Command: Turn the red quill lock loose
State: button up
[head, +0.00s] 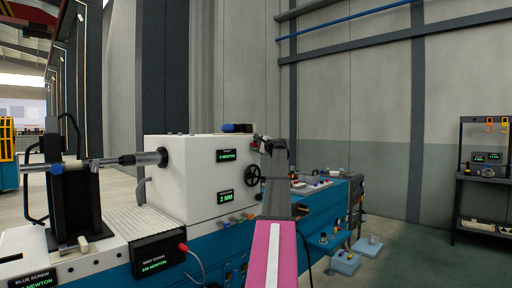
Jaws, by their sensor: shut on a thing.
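The white machine head (195,180) stands left of centre, with its quill (140,158) reaching left toward a black upright. My gripper (261,140) is at the upper right corner of the white head, above the black handwheel (252,175). It is small in the picture and its jaws are closed at the red quill lock. The lock is mostly hidden by the jaws and my grey wrist, so its turn angle cannot be told.
A blue-capped part (236,128) sits on top of the head, close left of my gripper. Two green displays read 0 NEWTON and 2 MM. The blue bed (315,215) runs right with small items on it. A dark shelf (485,175) stands far right; floor before it is clear.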

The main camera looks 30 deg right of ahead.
jog(key=shift+f+n, duration=0.1)
jog(key=shift+n, duration=0.6)
jog(key=o, duration=0.9)
jog(key=shift+o, duration=0.2)
jog(key=shift+s, duration=0.1)
jog(key=v, duration=1)
jog(key=shift+s, duration=0.35)
